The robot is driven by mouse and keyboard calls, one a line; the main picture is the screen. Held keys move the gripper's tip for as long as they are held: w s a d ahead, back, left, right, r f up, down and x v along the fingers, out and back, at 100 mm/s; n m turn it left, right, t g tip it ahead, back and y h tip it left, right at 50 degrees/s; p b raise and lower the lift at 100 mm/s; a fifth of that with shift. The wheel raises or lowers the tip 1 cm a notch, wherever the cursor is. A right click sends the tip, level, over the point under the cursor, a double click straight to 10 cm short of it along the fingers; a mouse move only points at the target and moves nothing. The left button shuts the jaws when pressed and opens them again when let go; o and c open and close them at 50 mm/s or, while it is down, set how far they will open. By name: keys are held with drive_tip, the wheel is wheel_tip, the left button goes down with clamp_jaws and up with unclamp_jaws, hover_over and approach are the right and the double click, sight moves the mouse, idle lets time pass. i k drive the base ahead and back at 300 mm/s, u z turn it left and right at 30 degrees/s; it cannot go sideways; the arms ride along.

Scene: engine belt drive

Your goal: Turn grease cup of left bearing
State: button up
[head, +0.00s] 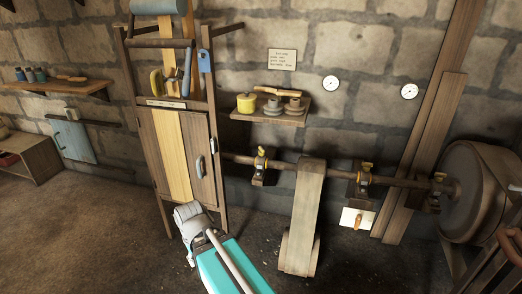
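The left bearing (263,172) is a dark block on the wall that carries the left part of a long horizontal shaft (330,174). Its small yellow grease cup (261,152) stands upright on top of the bearing. Which way the cup is turned is too small to tell. I cannot make out my gripper's fingers.
A wide belt (306,205) hangs from the shaft right of the left bearing. Two more bearings with yellow cups (366,167) sit farther right. A wall shelf (270,116) with pots is above the shaft. A wooden cabinet (170,150) stands left. The floor before the bearing is clear.

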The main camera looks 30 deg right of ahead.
sight(261, 152)
drive_tip(key=k, duration=0.6)
drive_tip(key=z, duration=0.45)
drive_tip(key=i, duration=1.45)
drive_tip(key=u, duration=0.45)
